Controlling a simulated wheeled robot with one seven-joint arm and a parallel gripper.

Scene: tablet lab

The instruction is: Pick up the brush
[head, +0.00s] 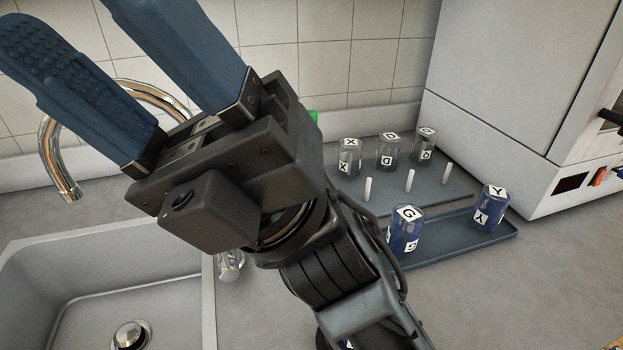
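My gripper (82,28) is large in the upper left, raised in front of the sink and wall. Its two blue ribbed fingers point up and left, wide apart, with nothing between them. No brush can be made out for certain. A small green thing (313,117) shows just behind the right side of my gripper. Most of it is hidden, so I cannot tell what it is. My arm also hides part of the counter at the lower middle.
A sink (180,290) with a chrome faucet (66,190) is at left. Clear labelled jars (387,150) and white pegs (409,181) stand on a back tray (440,188). Blue-filled jars (491,208) stand on a front tray (455,243). A white machine (510,100) stands at right.

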